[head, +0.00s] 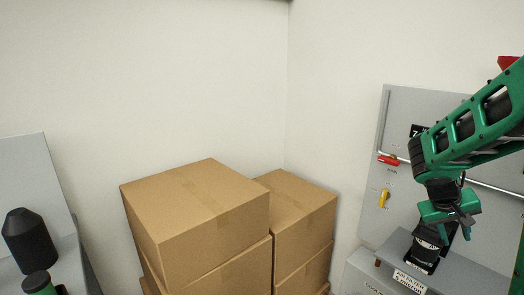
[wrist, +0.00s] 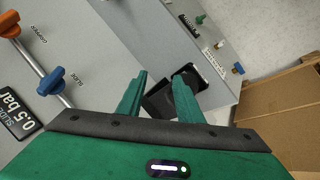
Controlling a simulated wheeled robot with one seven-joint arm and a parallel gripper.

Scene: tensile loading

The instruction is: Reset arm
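My green arm reaches in from the right in the head view, with my gripper (head: 450,229) low in front of a grey panel. In the wrist view my gripper (wrist: 158,78) shows two green fingers spread apart, with a clear gap and nothing visibly held. A black fixture (head: 424,254) stands on the grey machine just below and beside the gripper. It also shows beyond the fingertips in the wrist view (wrist: 158,100), partly hidden by the right finger; I cannot tell whether they touch.
The grey panel (head: 400,112) carries a red handle (head: 388,160), a yellow handle (head: 384,198) and a pipe. Stacked cardboard boxes (head: 205,205) stand in the middle. A black bottle-shaped object (head: 29,241) stands at the left. The space above the boxes is clear.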

